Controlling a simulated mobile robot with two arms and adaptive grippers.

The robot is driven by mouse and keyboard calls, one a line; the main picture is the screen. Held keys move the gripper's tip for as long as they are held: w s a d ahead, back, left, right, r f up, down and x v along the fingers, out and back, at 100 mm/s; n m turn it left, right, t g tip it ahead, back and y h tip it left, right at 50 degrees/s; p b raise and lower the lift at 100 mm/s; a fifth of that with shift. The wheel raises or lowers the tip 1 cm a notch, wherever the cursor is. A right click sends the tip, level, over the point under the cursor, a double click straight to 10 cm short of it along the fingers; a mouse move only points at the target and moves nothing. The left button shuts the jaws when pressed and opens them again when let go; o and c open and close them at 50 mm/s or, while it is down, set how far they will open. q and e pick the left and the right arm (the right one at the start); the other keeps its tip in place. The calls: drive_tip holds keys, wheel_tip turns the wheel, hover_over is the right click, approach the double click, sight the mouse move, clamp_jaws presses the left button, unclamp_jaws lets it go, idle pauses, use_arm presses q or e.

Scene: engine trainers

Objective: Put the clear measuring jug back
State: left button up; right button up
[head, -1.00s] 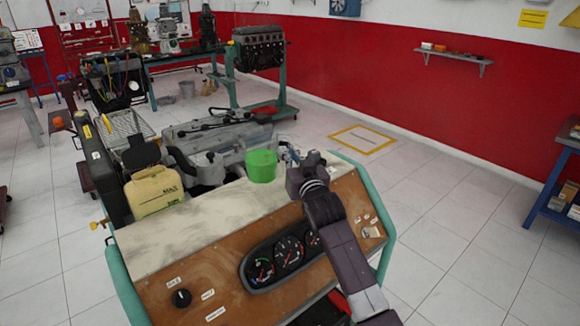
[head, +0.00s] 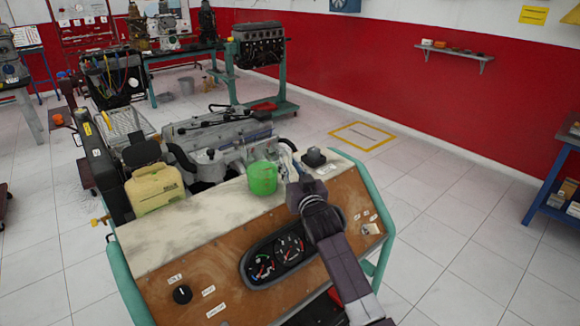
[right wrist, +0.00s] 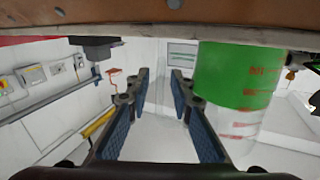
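The measuring jug (head: 262,178) stands on the cream top of the engine trainer, beside its engine. Its lower part is green and its upper part clear. In the right wrist view, which appears upside down, the jug (right wrist: 238,85) shows red markings and sits just right of the fingers. My right gripper (head: 294,178) is at the right side of the jug in the head view. In the wrist view its fingers (right wrist: 160,85) are apart with a visible gap. Whether the clear handle lies between them is hard to see. My left gripper is out of view.
A yellowish tank (head: 155,188) stands left of the jug on the trainer. A dark knob-like part (head: 315,157) is at the right rear of the panel. Gauges (head: 275,258) lie in front. Bare cream surface (head: 215,210) is free left of the jug.

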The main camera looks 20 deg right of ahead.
drive_tip(key=shift+r, duration=0.25)
drive_tip(key=shift+s+f, duration=0.15)
drive_tip(key=shift+s, duration=0.1)
drive_tip(key=s+b, duration=0.2)
drive_tip(key=s, duration=0.9)
drive_tip(key=shift+s+a, duration=0.25)
drive_tip(key=shift+a, duration=0.1)
